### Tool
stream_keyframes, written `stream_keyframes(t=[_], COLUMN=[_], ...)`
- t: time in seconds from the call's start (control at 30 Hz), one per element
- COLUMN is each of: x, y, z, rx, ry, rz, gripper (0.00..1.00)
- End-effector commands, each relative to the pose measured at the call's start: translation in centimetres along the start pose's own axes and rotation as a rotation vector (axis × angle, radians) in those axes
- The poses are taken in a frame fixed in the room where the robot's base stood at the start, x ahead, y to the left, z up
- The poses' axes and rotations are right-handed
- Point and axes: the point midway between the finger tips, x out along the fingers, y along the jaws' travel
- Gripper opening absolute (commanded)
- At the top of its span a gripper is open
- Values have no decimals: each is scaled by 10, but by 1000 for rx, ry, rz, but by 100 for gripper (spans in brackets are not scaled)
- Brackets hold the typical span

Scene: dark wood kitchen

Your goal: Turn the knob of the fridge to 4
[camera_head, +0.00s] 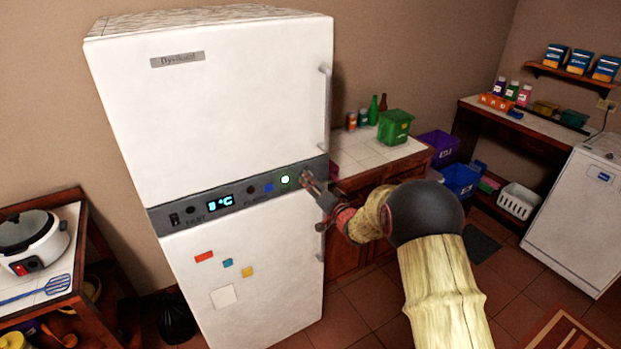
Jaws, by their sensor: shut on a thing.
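The white fridge (215,110) stands at left centre, with a grey control panel (235,212) between its upper and lower doors. The panel has a lit blue display (220,202) in °C, its digit hard to read, a green lit button (285,180) and a blue button (268,188). My gripper (307,179) reaches in from the right and is shut at the panel's right end, on what seems to be the knob. The fingers hide the knob, so its mark and setting cannot be seen.
A vertical handle (326,108) is on the upper door, above my gripper. A tiled counter (365,158) with a green bin (396,125) and bottles lies right of the fridge. A side table with a rice cooker (32,240) stands at left. Open floor lies in front.

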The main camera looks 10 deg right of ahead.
Motion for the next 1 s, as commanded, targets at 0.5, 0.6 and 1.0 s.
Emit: stream_keyframes(t=[0.5, 0.6, 1.0], x=[-1, -1, -1], y=[-2, -2, -2], z=[0, 0, 0], rx=[490, 579, 839], ry=[-3, -3, -1], rz=[4, 5, 4], gripper=[3, 3, 3])
